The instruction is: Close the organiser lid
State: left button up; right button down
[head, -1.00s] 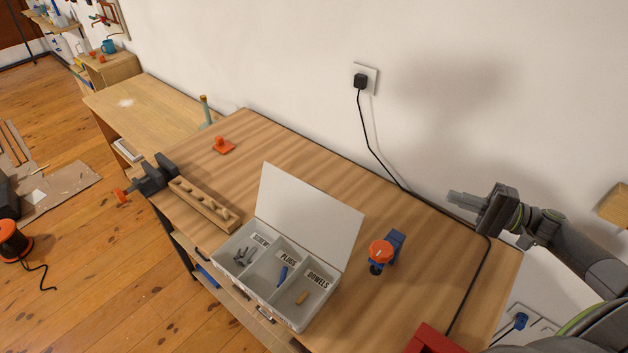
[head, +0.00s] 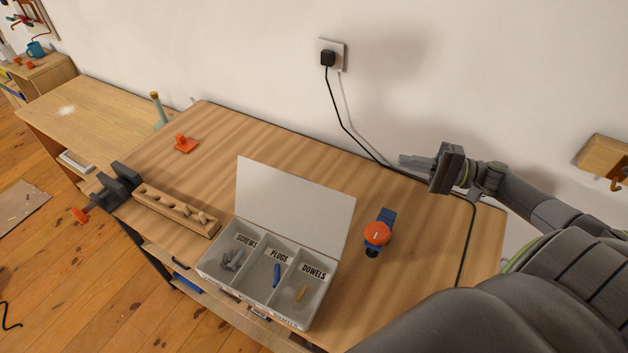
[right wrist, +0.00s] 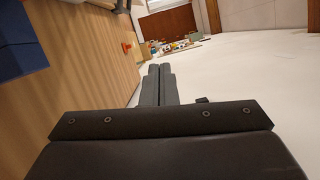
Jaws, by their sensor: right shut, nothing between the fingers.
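The organiser (head: 255,299) is a light grey box on the wooden workbench, with compartments labelled screws, plugs and dowels. Its white lid (head: 295,203) stands open, raised along the far side and leaning back a little. Dark screws (head: 232,260), a blue plug (head: 276,274) and a tan dowel (head: 300,294) lie in their compartments. My right gripper (head: 402,160) is shut and empty, above the back right of the bench, well to the right of the lid. Its closed fingers show in the right wrist view (right wrist: 158,84). My left gripper is not in view.
An orange and blue tool (head: 377,234) stands right of the organiser. A wooden block with pegs (head: 176,211) lies to its left, near a dark vise (head: 117,187). A black cable (head: 345,125) runs from the wall plug across the bench. Bench surface behind the lid is mostly clear.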

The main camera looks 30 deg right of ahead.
pick_arm(q)
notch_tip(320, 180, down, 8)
jog(key=b, duration=0.7)
pick_arm(e)
notch_tip(320, 180, down, 8)
pick_arm(q)
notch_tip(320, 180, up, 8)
jog(key=p, duration=0.8)
pick_arm(e)
jog(key=s+a+x, duration=0.1)
jog(key=x, duration=0.9)
jog(key=s+a+r+x, duration=0.1)
jog(key=x, duration=1)
jog(key=shift+s+a, duration=0.3)
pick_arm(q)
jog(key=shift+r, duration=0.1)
pick_arm(e)
jog(key=shift+s, duration=0.1)
